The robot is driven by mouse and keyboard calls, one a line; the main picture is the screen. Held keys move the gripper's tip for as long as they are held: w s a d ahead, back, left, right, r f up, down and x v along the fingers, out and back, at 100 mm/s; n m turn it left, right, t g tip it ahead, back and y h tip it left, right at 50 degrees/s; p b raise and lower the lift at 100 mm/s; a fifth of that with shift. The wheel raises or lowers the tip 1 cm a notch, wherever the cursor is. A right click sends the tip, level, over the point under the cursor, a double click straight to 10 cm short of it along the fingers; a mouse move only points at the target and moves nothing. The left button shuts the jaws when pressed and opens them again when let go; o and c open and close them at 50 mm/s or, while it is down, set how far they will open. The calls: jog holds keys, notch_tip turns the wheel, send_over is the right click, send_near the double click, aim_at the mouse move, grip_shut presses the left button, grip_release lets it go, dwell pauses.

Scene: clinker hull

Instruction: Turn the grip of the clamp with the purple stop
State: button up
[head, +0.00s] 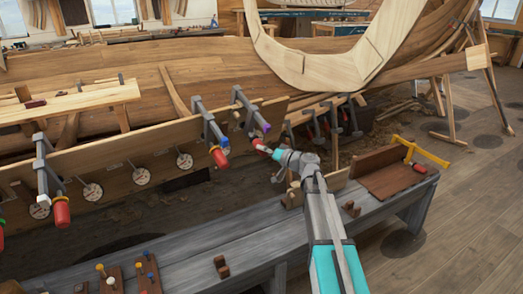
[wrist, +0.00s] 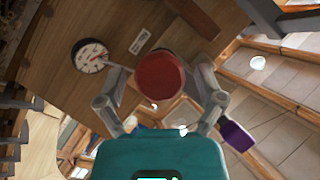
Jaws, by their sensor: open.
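The clamp with the purple stop (head: 263,126) hangs over the plank's upper edge, with its grey bar (head: 243,101) on top. Its red grip (head: 259,144) points toward my gripper (head: 272,152). In the wrist view the round end of the red grip (wrist: 160,76) lies between my two open fingers (wrist: 162,82), with a gap visible on each side. I cannot tell how deep it sits between them. The purple stop (wrist: 237,135) shows beyond my right finger in that view. My gripper is open.
A clamp with a blue stop (head: 224,141) and red grip (head: 219,157) stands just left. Another clamp (head: 45,165) is farther left. Dials (head: 184,160) line the plank (head: 130,150). A grey bench (head: 180,255) runs below, with a yellow-barred clamp (head: 425,152) at its right.

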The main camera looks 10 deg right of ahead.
jog(key=shift+w+a, duration=0.35)
jog(key=shift+a, duration=0.05)
jog(key=c, duration=1.1)
jog(key=shift+c, duration=0.2)
jog(key=shift+b, duration=0.3)
jog(key=m+y+b, duration=0.2)
jog(key=shift+f+m+g+y+b, duration=0.2)
jog(key=shift+m+g+y+b, duration=0.1)
jog(key=shift+y+b, duration=0.1)
jog(key=shift+m+y+b, duration=0.9)
jog(key=shift+b, duration=0.1)
jog(key=shift+r+m+b, duration=0.15)
jog(key=shift+m+b, duration=0.2)
jog(key=shift+m, duration=0.15)
